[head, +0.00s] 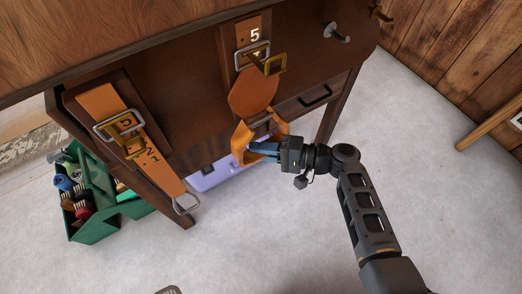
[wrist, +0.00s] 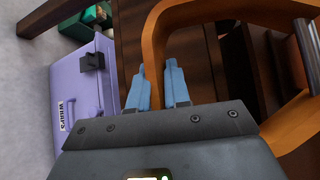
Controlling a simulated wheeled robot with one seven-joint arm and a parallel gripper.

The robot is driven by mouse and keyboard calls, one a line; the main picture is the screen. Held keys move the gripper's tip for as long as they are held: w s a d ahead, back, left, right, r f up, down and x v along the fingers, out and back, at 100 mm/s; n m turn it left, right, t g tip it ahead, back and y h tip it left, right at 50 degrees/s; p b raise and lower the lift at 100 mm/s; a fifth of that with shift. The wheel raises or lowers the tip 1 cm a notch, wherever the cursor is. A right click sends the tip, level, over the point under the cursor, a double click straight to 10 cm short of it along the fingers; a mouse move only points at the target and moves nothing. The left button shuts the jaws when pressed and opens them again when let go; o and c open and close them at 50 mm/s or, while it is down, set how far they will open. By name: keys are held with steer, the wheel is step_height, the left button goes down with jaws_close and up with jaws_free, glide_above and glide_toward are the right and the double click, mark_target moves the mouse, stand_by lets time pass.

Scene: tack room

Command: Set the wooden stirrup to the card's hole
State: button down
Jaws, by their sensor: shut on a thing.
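The wooden stirrup (head: 277,128), an orange-tan frame, hangs below the right-hand leather strap (head: 253,92) at the front of the brown wooden cabinet. A silver buckle (head: 240,60) and a brass fitting (head: 273,65) sit on that strap, under a white number 5 (head: 255,35). My gripper (head: 258,149) is shut on one side of the stirrup. In the wrist view the stirrup's side bar (wrist: 155,45) runs down between my blue fingertips (wrist: 160,90). The strap's holes are too small to make out. I cannot tell which thing is the card.
A left-hand strap (head: 108,101) with its own buckle and writing ends in a metal stirrup (head: 187,204). A lilac box (head: 213,177) stands under the cabinet. A green tool caddy (head: 100,230) is on the floor at left. The pale floor at front right is clear.

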steer(key=shift+r, duration=0.1)
steer(key=c, duration=1.2)
jaws_free()
steer(key=shift+d, duration=0.15)
steer(key=f+v, duration=0.1)
steer(key=v, duration=0.6)
steer(key=shift+d+r, duration=0.3)
steer(key=shift+r, duration=0.2)
steer(key=shift+s, duration=0.1)
